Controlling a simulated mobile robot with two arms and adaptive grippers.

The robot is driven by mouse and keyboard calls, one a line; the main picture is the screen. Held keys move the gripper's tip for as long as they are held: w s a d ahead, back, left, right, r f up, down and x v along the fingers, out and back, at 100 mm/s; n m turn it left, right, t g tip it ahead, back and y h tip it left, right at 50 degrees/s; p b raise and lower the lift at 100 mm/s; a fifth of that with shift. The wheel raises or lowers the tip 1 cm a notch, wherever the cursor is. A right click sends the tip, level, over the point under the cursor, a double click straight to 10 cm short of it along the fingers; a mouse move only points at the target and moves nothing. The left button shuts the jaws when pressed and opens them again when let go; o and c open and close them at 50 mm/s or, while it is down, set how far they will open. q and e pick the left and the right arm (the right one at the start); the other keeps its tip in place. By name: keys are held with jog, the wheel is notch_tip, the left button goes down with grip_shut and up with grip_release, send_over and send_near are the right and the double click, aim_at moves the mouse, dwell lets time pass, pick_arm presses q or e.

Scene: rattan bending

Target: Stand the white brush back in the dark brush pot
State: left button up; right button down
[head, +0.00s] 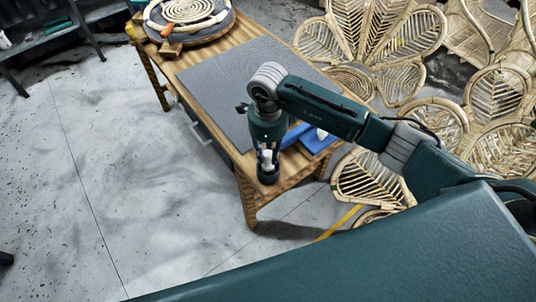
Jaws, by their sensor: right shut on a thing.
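My right gripper (267,152) points down over the near corner of the wooden table and is shut on the white brush (268,157). Only a small white part of the brush shows between the fingers; the rest is hidden by the gripper. The dark brush pot (268,177) stands on the table corner directly below the gripper. The brush overlaps the pot's top in this view; I cannot tell whether its lower end is inside the pot or just above it. My left gripper is not in view.
The table (222,47) holds a grey mat (215,85), a blue object (313,140) right of the gripper, and a round board with coiled rattan (187,11) at the far end. Rattan chairs (365,40) crowd the right. The floor at left is clear.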

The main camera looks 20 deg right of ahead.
jog(key=shift+f, duration=1)
jog(key=shift+f, duration=0.15)
jog(key=c, duration=1.5)
grip_release()
